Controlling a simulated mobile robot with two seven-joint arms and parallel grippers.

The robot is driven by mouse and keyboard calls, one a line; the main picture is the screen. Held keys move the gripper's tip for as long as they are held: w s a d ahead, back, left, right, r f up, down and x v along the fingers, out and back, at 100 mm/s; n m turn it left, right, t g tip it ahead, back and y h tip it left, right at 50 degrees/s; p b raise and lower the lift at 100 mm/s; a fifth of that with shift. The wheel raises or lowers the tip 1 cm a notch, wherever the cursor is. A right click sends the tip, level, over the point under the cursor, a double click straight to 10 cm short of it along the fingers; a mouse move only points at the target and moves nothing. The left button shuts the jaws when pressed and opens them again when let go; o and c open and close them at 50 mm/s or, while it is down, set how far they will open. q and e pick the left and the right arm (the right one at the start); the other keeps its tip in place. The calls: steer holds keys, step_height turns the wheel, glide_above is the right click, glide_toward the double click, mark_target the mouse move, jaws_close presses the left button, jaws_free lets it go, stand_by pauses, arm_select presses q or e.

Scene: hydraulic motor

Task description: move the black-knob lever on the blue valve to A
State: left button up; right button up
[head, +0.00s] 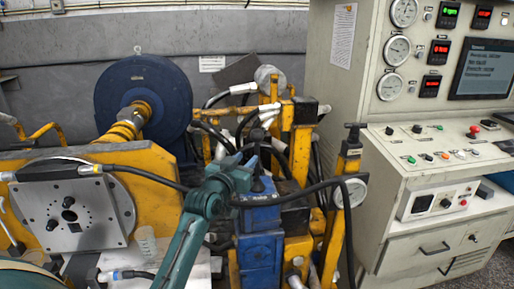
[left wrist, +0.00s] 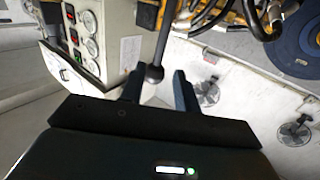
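The blue valve (head: 260,215) stands right of centre in the head view, among hoses and yellow frames. My left gripper (head: 257,168) is at the top of the valve, reached by my teal arm from below; it is small and dark there. In the left wrist view, the black knob (left wrist: 154,74) on its lever (left wrist: 164,38) lies between the two dark fingers of my left gripper (left wrist: 157,90). The fingers are apart, with a gap showing on each side of the knob. I cannot make out a mark A. My right gripper is not in view.
A black hose (head: 310,187) crosses in front of the valve. A yellow post (head: 346,180) stands just right. The grey control cabinet (head: 425,195) fills the right side. A plate with holes (head: 68,215) and a dark blue round motor (head: 140,90) are at left.

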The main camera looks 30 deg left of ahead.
mark_target(256, 149)
arm_select(q)
steer(key=w, duration=0.8)
steer(key=shift+w+a, duration=0.2)
steer(key=shift+w, duration=0.05)
jaws_close()
